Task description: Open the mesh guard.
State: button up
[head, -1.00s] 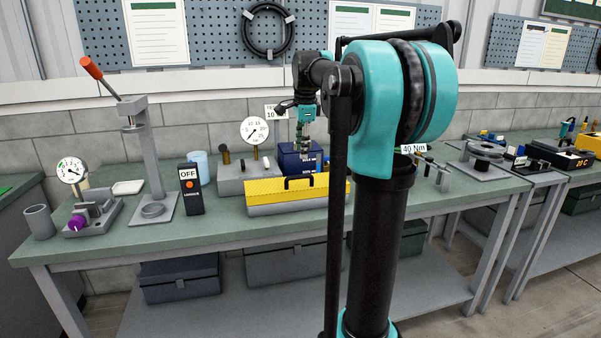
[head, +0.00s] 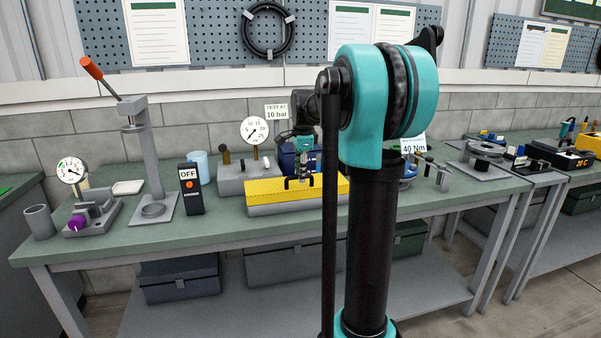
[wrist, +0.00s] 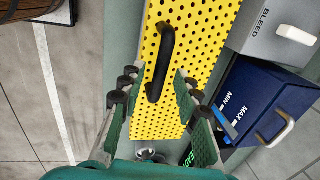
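The mesh guard (head: 263,192) is a yellow perforated cover on a grey base at the front of the bench. It lies closed in the head view. In the wrist view the guard (wrist: 187,48) fills the middle, with its black bar handle (wrist: 166,45) running lengthwise. My gripper (wrist: 160,87) is open, one finger on each side of the handle's near end, with gaps visible between fingers and bar. In the head view my gripper (head: 303,181) is low over the guard and covers most of the handle. I cannot tell its exact height above the bar.
A blue tank (wrist: 262,103) marked MIN and MAX and a grey block (wrist: 268,40) marked BLEED stand close beside the guard. A black OFF switch box (head: 190,190) and a lever press (head: 150,165) stand left. A gauge (head: 255,131) rises behind.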

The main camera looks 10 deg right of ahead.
grip_shut()
jog(key=shift+w+r, duration=0.1)
jog(key=shift+w+r+g, duration=0.7)
jog(key=shift+w+r, duration=0.1)
jog(key=shift+w, duration=0.1)
jog(key=w, duration=1.7)
jog(key=shift+w+r, duration=0.2)
jog(key=shift+w, duration=0.2)
